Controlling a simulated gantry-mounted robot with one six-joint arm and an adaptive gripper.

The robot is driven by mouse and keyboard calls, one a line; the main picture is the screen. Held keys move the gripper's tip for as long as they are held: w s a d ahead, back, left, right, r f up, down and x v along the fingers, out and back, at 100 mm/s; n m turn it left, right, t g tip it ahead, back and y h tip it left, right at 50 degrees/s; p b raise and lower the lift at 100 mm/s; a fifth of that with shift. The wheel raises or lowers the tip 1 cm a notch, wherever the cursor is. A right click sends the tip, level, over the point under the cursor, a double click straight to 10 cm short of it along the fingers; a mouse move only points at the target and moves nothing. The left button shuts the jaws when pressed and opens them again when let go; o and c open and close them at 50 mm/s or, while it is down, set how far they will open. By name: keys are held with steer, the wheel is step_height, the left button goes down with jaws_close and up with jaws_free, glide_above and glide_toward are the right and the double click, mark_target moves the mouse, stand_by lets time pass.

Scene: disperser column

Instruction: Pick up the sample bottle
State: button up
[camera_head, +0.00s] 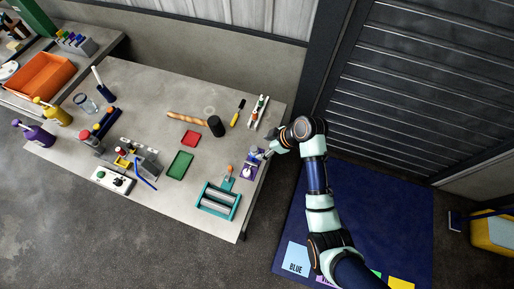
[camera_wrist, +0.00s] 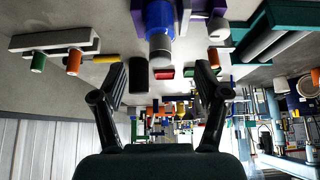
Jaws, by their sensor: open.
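A purple stand (camera_head: 248,171) sits at the table's right edge, with small blue and white parts on it. My gripper (camera_head: 268,154) is beside it, reaching in from the right. In the wrist view, which looks upside down, my gripper (camera_wrist: 160,70) is open, with a finger on each side. Ahead between the fingers is a blue-bodied piece with a grey cylindrical end (camera_wrist: 161,48), likely the sample bottle. It stands in front of the purple stand, and I see no contact with the fingers. A white-capped cylinder (camera_wrist: 217,29) is just to its right. I cannot tell the bottle for certain.
A teal roller frame (camera_head: 218,201) is near the front right of the table. Green (camera_head: 180,163) and red (camera_head: 191,138) trays lie mid-table. The bench between them has clear room.

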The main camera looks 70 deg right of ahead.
mark_target(254, 150)
steer(key=b+x, duration=0.1)
steer(key=x, duration=0.6)
steer(key=shift+w+f, duration=0.1)
steer(key=shift+w, duration=0.05)
steer(key=shift+c, duration=0.4)
steer(key=c, duration=1.2)
step_height(254, 150, up, 20)
steer(key=p, duration=0.3)
